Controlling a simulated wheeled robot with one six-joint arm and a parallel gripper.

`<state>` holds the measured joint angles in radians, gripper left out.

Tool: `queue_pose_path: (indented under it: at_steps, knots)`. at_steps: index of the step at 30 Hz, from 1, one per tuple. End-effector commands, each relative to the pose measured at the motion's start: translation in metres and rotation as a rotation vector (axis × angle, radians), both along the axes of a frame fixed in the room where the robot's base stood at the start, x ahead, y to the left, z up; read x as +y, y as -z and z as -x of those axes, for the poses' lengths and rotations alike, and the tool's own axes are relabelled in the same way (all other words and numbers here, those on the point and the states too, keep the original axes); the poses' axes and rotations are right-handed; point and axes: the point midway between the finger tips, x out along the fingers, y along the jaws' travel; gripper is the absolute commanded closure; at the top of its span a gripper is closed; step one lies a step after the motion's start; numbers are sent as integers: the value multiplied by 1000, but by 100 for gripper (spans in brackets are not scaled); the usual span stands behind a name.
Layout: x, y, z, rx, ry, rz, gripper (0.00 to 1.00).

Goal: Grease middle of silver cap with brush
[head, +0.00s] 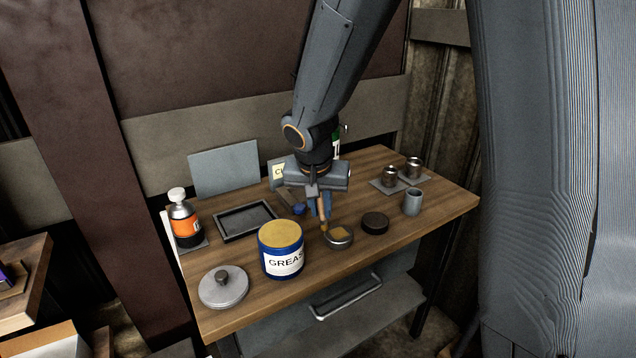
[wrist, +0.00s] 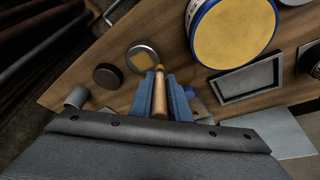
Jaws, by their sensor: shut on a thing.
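My gripper (head: 318,203) is shut on the wooden handle of a brush (head: 323,226), held pointing down over the table. In the wrist view the brush handle (wrist: 159,95) sits between the blue fingers. The silver cap (head: 339,238) lies on the table with a yellowish patch in its middle. The brush's lower end is at the cap's left rim in the head view; I cannot tell whether it touches. The cap also shows in the wrist view (wrist: 143,57), just beyond the brush tip. An open blue grease tin (head: 282,262) with yellow grease stands left of the cap.
A dark round cap (head: 375,223) lies right of the silver cap, with a grey cup (head: 412,202) beyond it. A grey lid (head: 223,287), a black tray (head: 246,220) and an orange-labelled bottle (head: 184,220) are on the left. Two metal parts (head: 402,174) stand on a pad at the back right.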

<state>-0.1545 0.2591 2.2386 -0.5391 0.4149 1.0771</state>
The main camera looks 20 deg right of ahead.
Motion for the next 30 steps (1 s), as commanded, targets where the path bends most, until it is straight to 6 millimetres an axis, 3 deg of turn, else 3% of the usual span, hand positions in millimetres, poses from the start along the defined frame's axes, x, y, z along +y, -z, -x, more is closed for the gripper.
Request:
queue_pose_path:
  at_steps: [1, 5, 21, 30]
  knots:
    - [3, 2, 0, 0, 1, 1, 100]
    - [1, -24, 1, -2, 5, -2, 100]
    - [-1, -71, 1, 0, 7, -2, 100]
    - [-1, -81, 0, 0, 8, -1, 100]
